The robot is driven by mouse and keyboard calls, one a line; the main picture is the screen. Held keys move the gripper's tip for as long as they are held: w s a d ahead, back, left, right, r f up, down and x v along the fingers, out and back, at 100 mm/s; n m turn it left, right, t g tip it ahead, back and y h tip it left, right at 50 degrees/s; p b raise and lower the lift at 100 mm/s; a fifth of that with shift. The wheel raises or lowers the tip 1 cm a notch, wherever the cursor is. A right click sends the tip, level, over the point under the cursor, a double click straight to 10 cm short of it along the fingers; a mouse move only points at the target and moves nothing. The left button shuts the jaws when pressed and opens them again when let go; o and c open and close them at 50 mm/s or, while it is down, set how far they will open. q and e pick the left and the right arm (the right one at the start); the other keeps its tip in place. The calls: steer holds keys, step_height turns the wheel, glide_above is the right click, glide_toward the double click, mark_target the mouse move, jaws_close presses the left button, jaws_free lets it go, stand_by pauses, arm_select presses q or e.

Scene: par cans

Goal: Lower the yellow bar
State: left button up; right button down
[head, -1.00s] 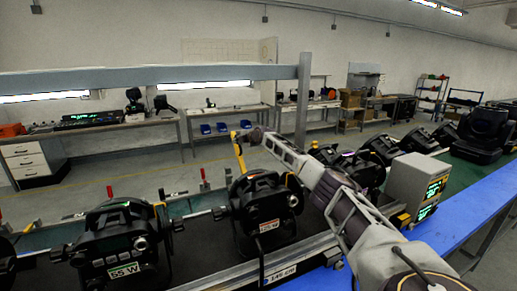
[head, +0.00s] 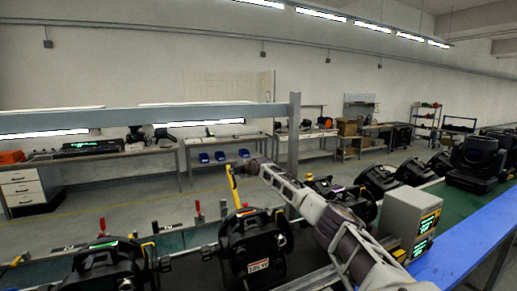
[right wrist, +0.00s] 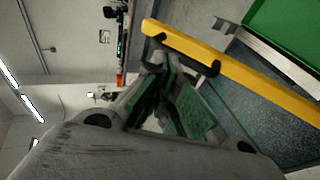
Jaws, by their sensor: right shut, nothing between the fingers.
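The yellow bar (head: 234,187) stands steep, with its top leaning slightly left, behind the near par can (head: 256,245). In the right wrist view the yellow bar (right wrist: 245,72) runs slantwise across the upper right. My right gripper (head: 244,167) is beside the bar's upper part, on its right. In the wrist view my right gripper (right wrist: 182,62) is shut and empty, with its dark fingertips against or very close to the bar's edge; I cannot tell whether they touch. My left gripper is not in view.
Another par can (head: 105,268) stands at the front left. Several more stand along the line to the right. A grey box with a green display (head: 410,222) is beside my right arm. A blue rail (head: 470,235) edges the right. A grey post (head: 294,135) rises behind the bar.

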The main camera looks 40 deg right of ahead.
steer(key=s+r+b, duration=0.3)
steer(key=s+r, duration=1.1)
steer(key=shift+s+a, duration=0.25)
stand_by(0.6)
stand_by(0.3)
